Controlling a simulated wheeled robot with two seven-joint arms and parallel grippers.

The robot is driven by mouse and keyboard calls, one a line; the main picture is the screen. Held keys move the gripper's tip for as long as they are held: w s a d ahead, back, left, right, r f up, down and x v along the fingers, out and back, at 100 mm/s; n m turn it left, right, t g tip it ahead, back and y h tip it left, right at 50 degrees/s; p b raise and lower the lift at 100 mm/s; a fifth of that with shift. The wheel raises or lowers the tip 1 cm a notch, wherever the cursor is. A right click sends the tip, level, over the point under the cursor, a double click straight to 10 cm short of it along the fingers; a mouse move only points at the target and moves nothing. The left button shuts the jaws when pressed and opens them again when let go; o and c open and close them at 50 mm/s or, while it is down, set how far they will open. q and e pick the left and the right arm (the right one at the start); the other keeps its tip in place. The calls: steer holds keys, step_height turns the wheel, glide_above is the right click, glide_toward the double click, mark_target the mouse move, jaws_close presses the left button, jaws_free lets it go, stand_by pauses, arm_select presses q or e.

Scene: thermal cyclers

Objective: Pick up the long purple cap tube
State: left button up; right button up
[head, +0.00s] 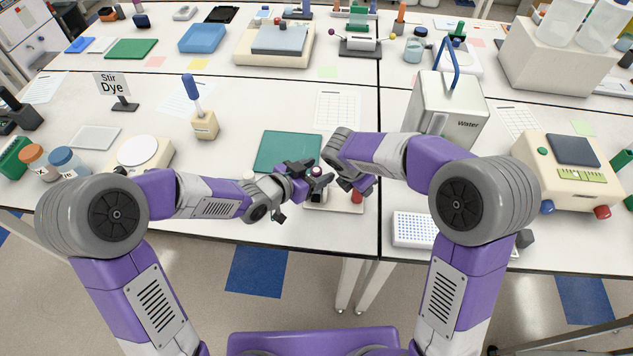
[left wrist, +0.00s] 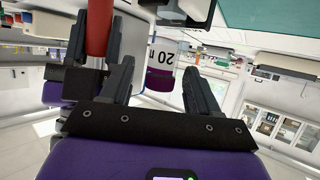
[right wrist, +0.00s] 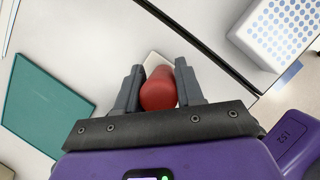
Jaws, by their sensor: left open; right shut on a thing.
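A tube with a purple cap (head: 316,171) stands by my left gripper in the head view. In the left wrist view, which is upside down, its white label reads "20" and its purple cap (left wrist: 158,84) lies between the finger lines. My left gripper (head: 322,182) is open, with its fingers (left wrist: 158,66) on either side of the tube and gaps showing. My right gripper (right wrist: 160,85) is shut on a red cylindrical thing (right wrist: 158,92). In the head view, this red thing (head: 357,196) shows below the right wrist.
A pale tray (head: 345,208) lies under both grippers, near the table's front edge. A green mat (head: 285,150) lies behind. A white perforated rack (head: 412,228) and the Water container (head: 447,105) stand to the right. My two grippers are close together, leaving little room between them.

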arm_select(q)
steer(key=shift+x, duration=1.1)
steer(key=c, duration=1)
step_height(320, 180, up, 7)
steer(key=shift+c, duration=0.2)
steer(key=s+a, duration=1.2)
steer(key=a, duration=0.1)
steer(key=shift+a, duration=0.2)
steer(key=shift+s, duration=0.1)
arm_select(e)
steer(key=o, duration=1.2)
